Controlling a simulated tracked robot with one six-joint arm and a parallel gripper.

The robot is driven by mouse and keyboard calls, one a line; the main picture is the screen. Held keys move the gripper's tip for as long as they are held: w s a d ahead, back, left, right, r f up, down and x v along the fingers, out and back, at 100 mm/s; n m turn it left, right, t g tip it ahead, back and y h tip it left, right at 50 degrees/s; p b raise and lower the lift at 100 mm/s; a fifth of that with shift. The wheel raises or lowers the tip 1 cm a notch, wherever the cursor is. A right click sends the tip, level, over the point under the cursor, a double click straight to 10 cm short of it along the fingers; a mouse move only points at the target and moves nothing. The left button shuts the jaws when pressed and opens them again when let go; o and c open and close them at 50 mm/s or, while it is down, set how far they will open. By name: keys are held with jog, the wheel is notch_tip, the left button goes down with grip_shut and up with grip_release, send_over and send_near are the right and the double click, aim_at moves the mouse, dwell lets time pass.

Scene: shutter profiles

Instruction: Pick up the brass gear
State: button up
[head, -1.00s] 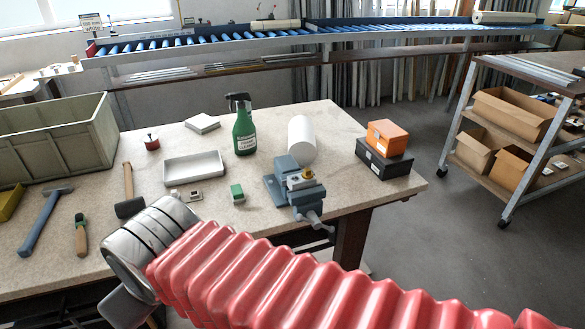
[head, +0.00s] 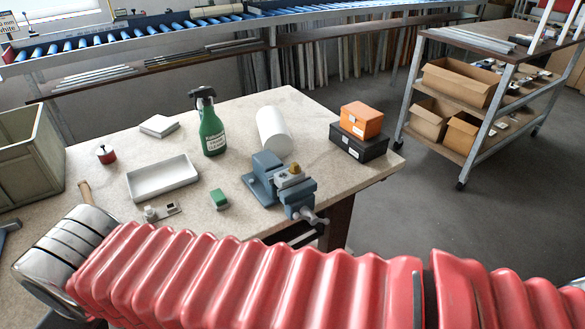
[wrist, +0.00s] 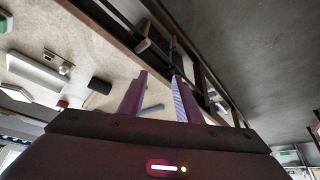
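The brass gear appears to be the small brass-coloured piece (head: 295,168) at the top of the blue-grey vise (head: 268,182) near the bench's right front edge. It is small in the head view, and its teeth are not clear. I cannot make it out in the wrist view. My gripper (wrist: 160,95) shows in the wrist view with its two purple fingers apart and nothing between them. In the head view my red-sleeved arm crosses the foreground and hides the near part of the bench; my gripper does not show there.
Around the vise on the bench (head: 240,105) are a green block (head: 219,199), white tray (head: 163,179), spray bottle (head: 210,125), white cylinder (head: 274,130), and orange box (head: 361,119) on a black box (head: 358,147). A trolley (head: 478,105) stands at right, with open floor between.

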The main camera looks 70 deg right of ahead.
jog(key=shift+o, duration=0.6)
jog(key=n+g+h, duration=1)
jog(key=g+h, duration=0.1)
jog(key=g, duration=0.4)
send_near(292, 164)
jog(key=shift+s+d+f, duration=0.15)
jog(key=shift+s+d, duration=0.15)
jog(key=shift+s, duration=0.05)
jog(key=shift+d, duration=0.1)
jog(key=shift+x, duration=4.25)
